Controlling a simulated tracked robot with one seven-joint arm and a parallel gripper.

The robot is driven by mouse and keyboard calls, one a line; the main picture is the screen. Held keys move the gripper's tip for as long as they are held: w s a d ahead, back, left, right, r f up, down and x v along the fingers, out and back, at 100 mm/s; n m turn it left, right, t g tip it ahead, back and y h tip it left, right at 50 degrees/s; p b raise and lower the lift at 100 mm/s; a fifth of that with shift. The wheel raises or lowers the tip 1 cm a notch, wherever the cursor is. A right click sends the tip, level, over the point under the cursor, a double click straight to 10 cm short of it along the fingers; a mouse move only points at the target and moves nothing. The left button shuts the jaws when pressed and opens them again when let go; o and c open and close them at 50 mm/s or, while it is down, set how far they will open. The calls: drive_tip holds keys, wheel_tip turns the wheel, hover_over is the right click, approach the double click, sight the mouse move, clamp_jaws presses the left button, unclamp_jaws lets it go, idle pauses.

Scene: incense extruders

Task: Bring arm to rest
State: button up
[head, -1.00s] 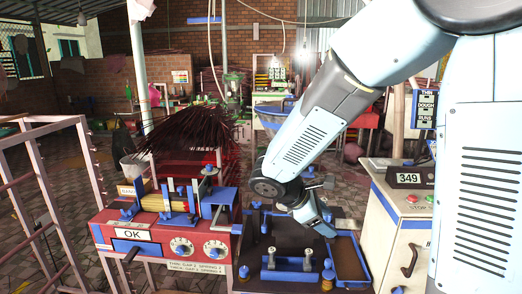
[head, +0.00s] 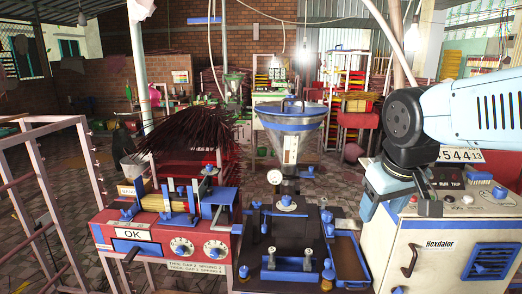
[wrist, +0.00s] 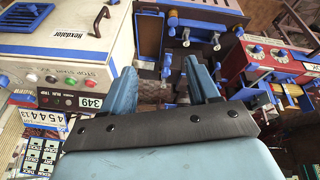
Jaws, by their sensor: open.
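My gripper (wrist: 163,85) shows in the wrist view as two blue fingers spread apart with nothing between them. In the head view my gripper (head: 388,192) hangs at the right, below the dark wrist joint, over the left part of the white cabinet (head: 430,235) labelled Hexdalor. Its fingertips are hard to make out there. The arm enters from the right edge, clear of the dark extruder table (head: 290,226). I cannot tell the exact gap between gripper and cabinet top.
A steel hopper with blue rim (head: 295,125) stands behind the dark table. A red machine (head: 160,245) marked OK holds incense sticks at left, beside a pink rack (head: 40,190). The white cabinet also shows in the wrist view (wrist: 70,45). The tiled floor behind has some free room.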

drive_tip(key=shift+s+r+m+t+y, duration=0.4)
drive_tip(key=shift+s+r+m+t, duration=0.3)
drive_tip(key=shift+s+r+m, duration=0.35)
